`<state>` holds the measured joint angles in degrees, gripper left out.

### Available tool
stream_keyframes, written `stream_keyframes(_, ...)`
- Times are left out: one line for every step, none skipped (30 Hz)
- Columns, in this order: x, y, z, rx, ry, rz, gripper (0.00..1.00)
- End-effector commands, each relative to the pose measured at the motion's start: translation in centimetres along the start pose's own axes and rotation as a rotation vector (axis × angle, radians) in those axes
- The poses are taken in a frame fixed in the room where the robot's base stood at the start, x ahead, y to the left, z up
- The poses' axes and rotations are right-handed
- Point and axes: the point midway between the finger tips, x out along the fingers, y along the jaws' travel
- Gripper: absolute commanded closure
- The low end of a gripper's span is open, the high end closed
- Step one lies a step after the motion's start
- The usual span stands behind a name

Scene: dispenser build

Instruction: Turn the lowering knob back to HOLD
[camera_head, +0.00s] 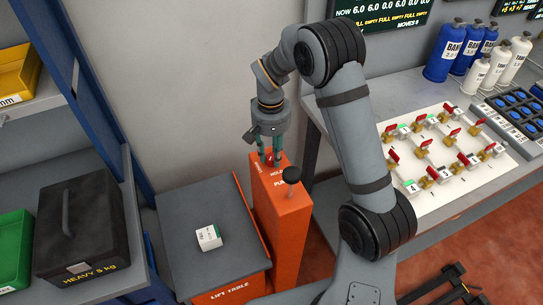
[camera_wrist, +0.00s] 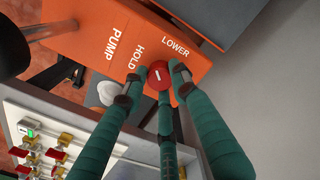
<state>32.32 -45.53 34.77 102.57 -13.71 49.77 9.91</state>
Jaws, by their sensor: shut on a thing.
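The lowering knob (camera_wrist: 158,76) is red and round with a short white mark on its face. It sits on top of the orange pump housing (camera_head: 280,215), beside the printed words HOLD and LOWER. I cannot tell exactly which word the mark points to. My gripper (camera_head: 268,157) reaches down onto the knob from above. In the wrist view its green fingers (camera_wrist: 156,84) are closed around the knob. In the head view the knob (camera_head: 269,158) is mostly hidden by the fingers.
A pump lever with a black ball (camera_head: 292,175) stands close to the knob. The grey lift table (camera_head: 180,230) carries a small white box (camera_head: 208,237). A black heavy case (camera_head: 80,230) sits on the left shelf. A valve board (camera_head: 460,190) lies on the right bench.

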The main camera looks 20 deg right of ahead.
Motion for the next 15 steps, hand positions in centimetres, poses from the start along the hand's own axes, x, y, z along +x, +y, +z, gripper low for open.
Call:
stream_keyframes(0.18, -0.12, 0.13, -0.042, -0.003, 0.000, 0.99)
stream_keyframes(0.18, -0.12, 0.14, -0.071, -0.003, 0.000, 0.99)
stream_keyframes(0.19, -0.10, 0.15, -0.108, -0.003, 0.000, 0.99)
stream_keyframes(0.19, -0.07, 0.16, -0.136, -0.003, 0.000, 0.99)
stream_keyframes(0.18, -0.07, 0.17, -0.165, -0.003, 0.000, 0.99)
stream_keyframes(0.17, -0.09, 0.18, -0.203, -0.003, 0.000, 0.99)
stream_keyframes(0.15, -0.08, 0.18, -0.232, -0.003, 0.000, 0.99)
stream_keyframes(0.14, -0.05, 0.17, -0.260, -0.002, 0.000, 0.99)
stream_keyframes(0.13, -0.03, 0.16, -0.297, -0.002, 0.000, 0.99)
stream_keyframes(0.13, -0.04, 0.17, -0.325, -0.002, 0.000, 0.99)
stream_keyframes(0.13, -0.06, 0.18, -0.353, -0.002, 0.000, 0.99)
stream_keyframes(0.13, -0.05, 0.18, -0.389, -0.002, -0.001, 0.99)
stream_keyframes(0.13, -0.03, 0.19, -0.415, -0.002, -0.001, 0.99)
stream_keyframes(0.12, -0.01, 0.19, -0.440, -0.002, -0.001, 0.99)
stream_keyframes(0.12, 0.00, 0.21, -0.474, -0.002, -0.001, 0.99)
